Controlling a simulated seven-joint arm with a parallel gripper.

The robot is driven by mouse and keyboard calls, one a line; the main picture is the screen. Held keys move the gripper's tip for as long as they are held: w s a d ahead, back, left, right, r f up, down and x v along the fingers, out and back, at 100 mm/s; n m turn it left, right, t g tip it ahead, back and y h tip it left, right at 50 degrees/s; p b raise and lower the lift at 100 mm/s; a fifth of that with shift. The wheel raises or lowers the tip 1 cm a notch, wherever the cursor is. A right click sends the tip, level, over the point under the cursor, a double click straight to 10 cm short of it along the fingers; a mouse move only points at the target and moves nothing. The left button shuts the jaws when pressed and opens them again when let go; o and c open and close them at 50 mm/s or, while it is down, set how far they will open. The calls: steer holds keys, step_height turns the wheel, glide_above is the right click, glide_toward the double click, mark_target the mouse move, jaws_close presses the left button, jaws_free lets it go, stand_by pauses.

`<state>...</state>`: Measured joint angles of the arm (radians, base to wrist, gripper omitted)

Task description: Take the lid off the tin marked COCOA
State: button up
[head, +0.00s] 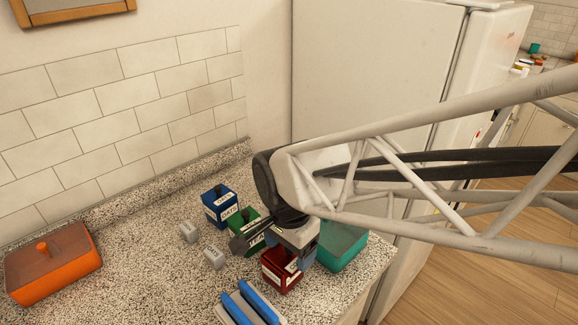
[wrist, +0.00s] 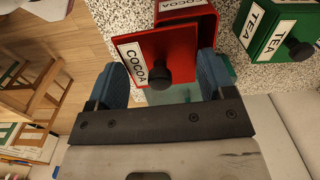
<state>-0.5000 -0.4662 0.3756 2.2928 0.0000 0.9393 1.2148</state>
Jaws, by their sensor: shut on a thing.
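The red COCOA tin (head: 280,272) stands on the speckled counter, partly hidden under my gripper (head: 297,254). In the wrist view its body (wrist: 187,12) shows at the top with a white label. Its red lid (wrist: 185,50) has a COCOA label and a black knob (wrist: 156,70). The lid lies between the two blue fingers of my gripper (wrist: 164,78), which are shut on its sides. The lid looks shifted and turned relative to the body. I cannot tell whether it still touches the tin.
A green TEA tin (wrist: 278,28) stands close beside, with a blue OATS tin (head: 219,207) behind it. A teal box (head: 343,246) is right of the red tin. Two grey blocks (head: 188,232), blue-and-grey bars (head: 247,305) and an orange box (head: 53,268) stand left and in front.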

steer(key=s+d+r, duration=0.1)
steer(key=s+d, duration=0.4)
steer(key=s, duration=0.6)
steer(key=shift+d, duration=0.4)
steer(key=shift+s, duration=0.1)
steer(key=shift+r, duration=0.1)
steer(key=w+a, duration=0.2)
steer(key=w, duration=0.4)
steer(key=w+a+r, duration=0.1)
steer(key=w+a, duration=0.2)
steer(key=w, duration=0.3)
steer(key=w+a+r, duration=0.1)
steer(key=w+a, duration=0.1)
steer(key=w, duration=0.4)
steer(key=shift+w+a+r, duration=0.1)
steer(key=shift+w+a, duration=0.15)
steer(key=shift+w, duration=0.1)
steer(key=w+a+f, duration=0.2)
steer(key=w, duration=0.7)
steer(key=w+a+f, duration=0.2)
steer(key=w+a, duration=0.1)
steer(key=w, duration=0.6)
steer(key=shift+w+a+f+m, duration=0.2)
steer(key=shift+w+f+m, duration=0.05)
steer(key=shift+f+m, duration=0.15)
steer(key=shift+f, duration=3.1)
